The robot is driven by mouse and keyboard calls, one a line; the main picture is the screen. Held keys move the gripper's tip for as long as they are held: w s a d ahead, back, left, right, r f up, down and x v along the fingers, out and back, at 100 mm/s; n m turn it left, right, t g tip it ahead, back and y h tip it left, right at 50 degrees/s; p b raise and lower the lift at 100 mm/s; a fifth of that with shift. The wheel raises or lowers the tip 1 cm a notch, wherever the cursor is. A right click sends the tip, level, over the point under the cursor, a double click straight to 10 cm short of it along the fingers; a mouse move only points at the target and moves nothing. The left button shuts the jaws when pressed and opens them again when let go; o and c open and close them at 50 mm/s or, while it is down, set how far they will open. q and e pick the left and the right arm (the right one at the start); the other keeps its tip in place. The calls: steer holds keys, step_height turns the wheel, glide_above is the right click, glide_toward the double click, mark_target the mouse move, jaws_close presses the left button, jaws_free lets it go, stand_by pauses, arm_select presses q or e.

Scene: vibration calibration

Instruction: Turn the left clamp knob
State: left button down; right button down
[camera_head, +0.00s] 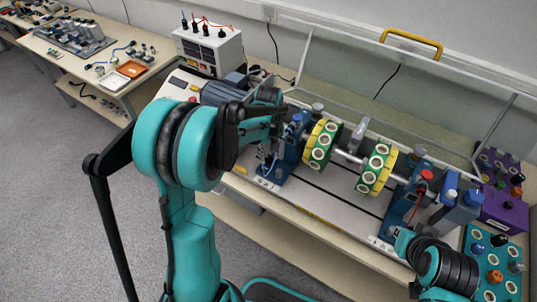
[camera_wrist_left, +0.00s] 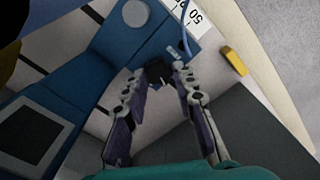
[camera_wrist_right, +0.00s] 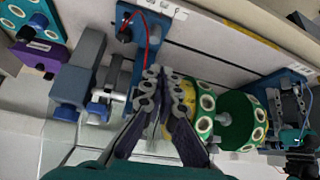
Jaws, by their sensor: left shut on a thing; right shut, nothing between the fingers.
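The left blue bearing block (camera_head: 291,148) stands on the bench rig. My left gripper (camera_head: 268,153) is beside it, partly hidden by my arm. In the left wrist view, the fingertips of my left gripper (camera_wrist_left: 165,80) are closed on a small black knob (camera_wrist_left: 158,72) at the blue block's base (camera_wrist_left: 88,62). The fingertips hide part of the knob. My right gripper (camera_wrist_right: 157,75) is shut and empty in the right wrist view. It is over the rig near the right blue block (camera_wrist_right: 128,25) and a yellow-green disc (camera_wrist_right: 186,100).
Two yellow-green discs (camera_head: 322,145) (camera_head: 377,168) sit on the shaft between the blocks. A clear raised cover (camera_head: 440,110) with a yellow handle (camera_head: 411,43) stands behind. A white power box (camera_head: 212,50) is at the back left. A purple box (camera_head: 503,208) is at right.

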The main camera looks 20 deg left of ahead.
mark_target(269, 158)
arm_select(q)
steer(key=c, duration=1.2)
jaws_free()
steer(key=shift+r, duration=0.1)
step_height(269, 158, up, 12)
